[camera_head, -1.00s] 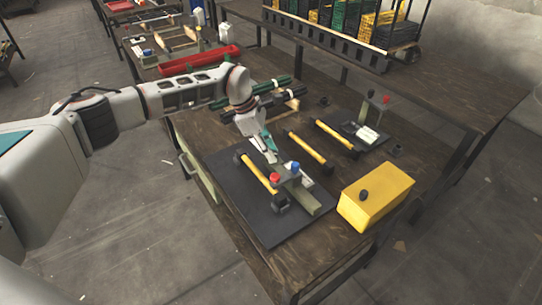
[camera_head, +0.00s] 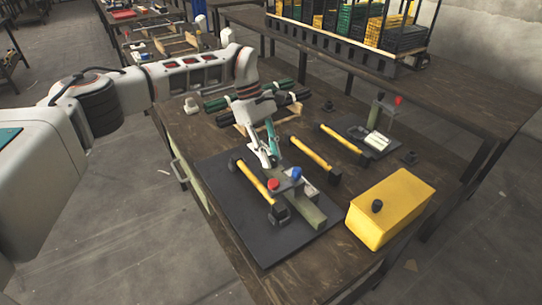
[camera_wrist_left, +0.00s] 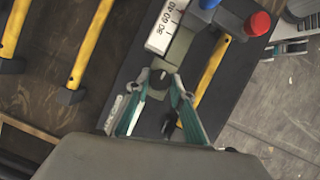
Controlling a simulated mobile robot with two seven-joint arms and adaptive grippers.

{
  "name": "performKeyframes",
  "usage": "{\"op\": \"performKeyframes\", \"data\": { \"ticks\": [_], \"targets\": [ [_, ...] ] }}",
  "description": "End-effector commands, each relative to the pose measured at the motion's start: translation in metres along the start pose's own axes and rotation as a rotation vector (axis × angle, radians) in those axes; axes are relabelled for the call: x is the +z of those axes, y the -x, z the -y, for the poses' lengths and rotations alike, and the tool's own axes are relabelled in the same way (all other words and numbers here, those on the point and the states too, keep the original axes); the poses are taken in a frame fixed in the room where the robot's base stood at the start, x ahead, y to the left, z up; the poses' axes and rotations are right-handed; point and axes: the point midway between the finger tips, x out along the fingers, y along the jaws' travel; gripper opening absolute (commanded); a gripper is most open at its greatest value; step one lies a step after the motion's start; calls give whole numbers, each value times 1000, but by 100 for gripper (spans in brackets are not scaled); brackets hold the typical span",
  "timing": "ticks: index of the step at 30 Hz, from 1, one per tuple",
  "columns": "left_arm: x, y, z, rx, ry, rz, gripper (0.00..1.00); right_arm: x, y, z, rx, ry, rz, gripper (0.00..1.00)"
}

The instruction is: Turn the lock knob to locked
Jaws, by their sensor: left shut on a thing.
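The rivet press (camera_head: 305,207) is a grey-green body on a black mat, with a red button (camera_head: 274,184) and a blue button (camera_head: 296,173) on top. My left gripper (camera_head: 271,162) is at the far end of the press. In the left wrist view, its teal fingertips (camera_wrist_left: 160,84) close around a small dark lock knob (camera_wrist_left: 158,78), partly hidden between them. A white scale marked 80, 60, 40 (camera_wrist_left: 166,25) is just beyond the knob. I cannot read the knob's locked or unlocked marking. My right gripper is not in view.
A yellow-handled bar (camera_head: 253,178) lies on the mat (camera_head: 238,215) beside the press. Two more yellow-handled bars (camera_head: 311,154) lie to the right. A yellow box (camera_head: 395,207) stands at the front right, and a second press (camera_head: 377,140) behind it.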

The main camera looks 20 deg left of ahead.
Motion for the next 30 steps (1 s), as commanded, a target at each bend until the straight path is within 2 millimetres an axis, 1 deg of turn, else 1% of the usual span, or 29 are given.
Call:
{"op": "performKeyframes", "data": {
  "ticks": [8, 14, 15, 16, 24, 26, 30],
  "targets": [
    [0, 0, 0, -5, -13, -2, 1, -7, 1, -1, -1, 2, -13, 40],
    [0, 0, 0, -5, -12, -2, 1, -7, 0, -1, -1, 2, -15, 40],
    [0, 0, 0, -5, -12, -2, 33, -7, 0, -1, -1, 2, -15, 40],
    [0, 0, 0, -5, -12, -1, 39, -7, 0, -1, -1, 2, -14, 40],
    [0, 0, 0, -4, -11, -1, 39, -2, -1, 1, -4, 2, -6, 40],
    [0, 0, 0, -4, -11, -1, 39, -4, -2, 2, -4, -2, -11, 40],
    [0, 10, -1, -2, -11, -2, 39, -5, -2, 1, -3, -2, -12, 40]
  ]
}}
